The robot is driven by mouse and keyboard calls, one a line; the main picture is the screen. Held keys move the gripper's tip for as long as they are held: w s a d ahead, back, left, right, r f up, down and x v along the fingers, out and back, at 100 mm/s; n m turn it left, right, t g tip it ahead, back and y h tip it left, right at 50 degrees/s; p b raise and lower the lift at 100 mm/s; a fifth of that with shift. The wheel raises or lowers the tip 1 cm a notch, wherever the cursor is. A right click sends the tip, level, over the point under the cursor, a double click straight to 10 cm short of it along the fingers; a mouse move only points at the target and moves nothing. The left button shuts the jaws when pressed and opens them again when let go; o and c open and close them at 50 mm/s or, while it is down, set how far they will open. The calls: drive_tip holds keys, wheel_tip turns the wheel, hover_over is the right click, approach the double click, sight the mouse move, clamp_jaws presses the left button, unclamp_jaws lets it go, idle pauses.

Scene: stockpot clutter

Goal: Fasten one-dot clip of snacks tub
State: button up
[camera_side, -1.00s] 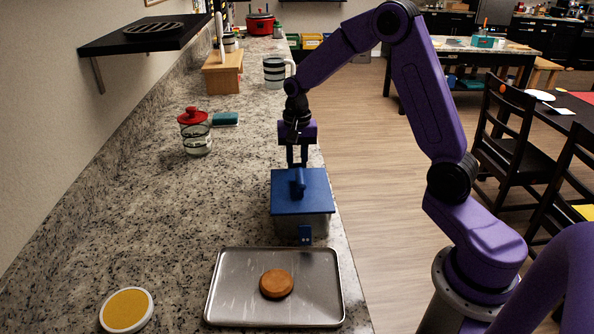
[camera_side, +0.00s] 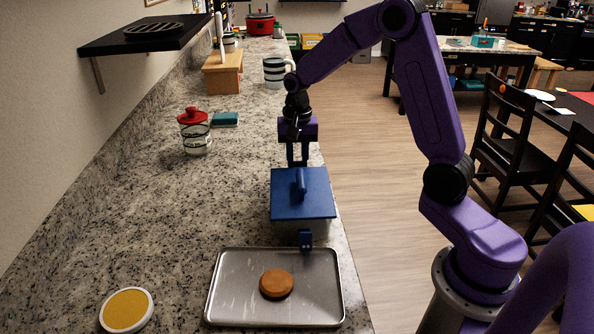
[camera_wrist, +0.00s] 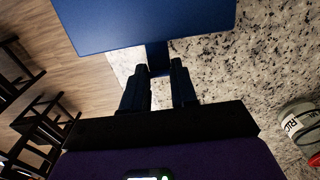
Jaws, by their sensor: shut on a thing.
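A blue clip (camera_side: 305,240) with small pale dots sticks out on the near side; the dots are too small to count surely. My gripper (camera_side: 297,160) is at the tub's far edge, pointing down. In the wrist view my gripper (camera_wrist: 158,85) has its dark fingers on either side of a blue clip (camera_wrist: 157,57) at the lid's edge (camera_wrist: 150,42). Any dots on that clip are hidden.
A metal tray (camera_side: 225,300) with a round brown item (camera_side: 276,284) lies close in front of the tub. A red-lidded jar (camera_side: 195,135) and a teal sponge (camera_side: 225,119) stand left. The counter's right edge is close to the tub.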

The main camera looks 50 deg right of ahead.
drive_tip(key=shift+s+a+r, duration=0.1)
drive_tip(key=shift+a, duration=0.05)
drive_tip(key=shift+s+a+r, duration=0.2)
drive_tip(key=shift+s+a, duration=0.1)
drive_tip(key=shift+a, duration=0.05)
drive_tip(key=o, duration=0.7)
drive_tip(key=shift+w+d+r, duration=0.3)
drive_tip(key=shift+w+d, duration=0.35)
drive_tip(key=shift+d, duration=0.05)
drive_tip(key=shift+w+d+r, duration=0.35)
drive_tip(key=shift+w+d, duration=0.25)
drive_tip(key=shift+d, duration=0.05)
drive_tip(key=shift+w+d+r, duration=0.3)
drive_tip(key=shift+w+d, duration=0.35)
drive_tip(key=shift+d, duration=0.05)
